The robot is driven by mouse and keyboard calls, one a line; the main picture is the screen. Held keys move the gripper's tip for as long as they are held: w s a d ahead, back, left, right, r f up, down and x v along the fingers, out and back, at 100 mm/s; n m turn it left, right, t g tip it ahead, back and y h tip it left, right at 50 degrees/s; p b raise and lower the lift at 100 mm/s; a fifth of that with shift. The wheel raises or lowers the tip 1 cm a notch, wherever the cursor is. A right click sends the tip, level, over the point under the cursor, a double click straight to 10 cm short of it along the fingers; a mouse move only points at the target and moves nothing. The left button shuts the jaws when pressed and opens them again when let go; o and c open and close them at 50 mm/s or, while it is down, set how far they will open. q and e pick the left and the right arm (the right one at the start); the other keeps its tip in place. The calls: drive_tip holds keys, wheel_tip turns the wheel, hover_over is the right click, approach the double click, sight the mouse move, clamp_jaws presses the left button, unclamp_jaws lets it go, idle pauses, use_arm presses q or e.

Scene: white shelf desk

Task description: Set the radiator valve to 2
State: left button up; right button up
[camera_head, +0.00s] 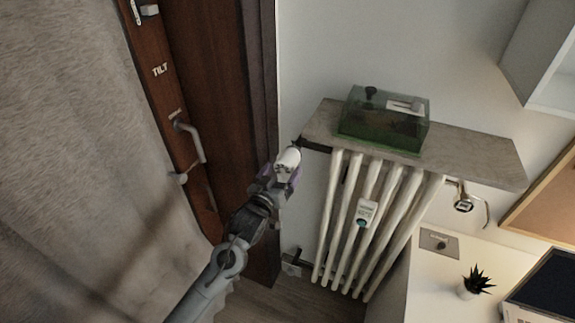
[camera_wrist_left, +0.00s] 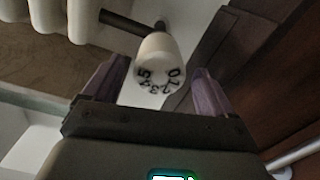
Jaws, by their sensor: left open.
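The radiator valve (camera_wrist_left: 157,58) is a white, rounded knob on a dark pipe. Its end shows black digits from 0 at the right, round the lower edge, to 5 at the left. I cannot make out a pointer mark or which setting is selected. In the head view the valve (camera_head: 289,157) is at the upper left of the radiator (camera_head: 345,215). My left gripper (camera_wrist_left: 161,68) is open, with its purple fingers on either side of the knob. Gaps show between fingers and knob. It also shows in the head view (camera_head: 281,172). My right gripper is out of view.
A stone shelf (camera_head: 480,160) above the radiator carries a green glass tank (camera_head: 385,122). A brown door with a handle (camera_head: 190,140) and a grey curtain (camera_head: 70,150) are at the left. A white desk (camera_head: 425,285) with a plant (camera_head: 474,283) is at the right.

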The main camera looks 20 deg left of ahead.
use_arm(q)
drive_tip(key=shift+w+d+b, duration=0.15)
drive_tip(key=shift+w+b, duration=0.15)
drive_tip(key=shift+w, duration=2)
drive_tip(key=shift+c, duration=0.2)
drive_tip(key=c, duration=1)
